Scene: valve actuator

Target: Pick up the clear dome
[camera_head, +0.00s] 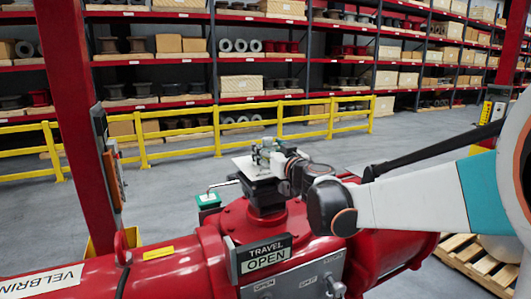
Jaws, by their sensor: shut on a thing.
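The red valve actuator (210,246) lies across the foreground. A black housing (265,193) stands on its top, with a flat pale plate (243,166) and small greenish parts above it. My gripper (272,158) reaches in from the right at the height of these parts. It is shut on what seems to be the clear dome (266,147). The dome is small and see-through, so its outline is hard to make out. I cannot tell whether it touches the plate or is clear of it.
A "TRAVEL OPEN" sign (264,256) is on the actuator's front. A green-topped box with a lever (208,199) stands behind it. A red post (84,110) rises at left. A yellow railing (216,130) and shelves are behind. A wooden pallet (480,262) lies at right.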

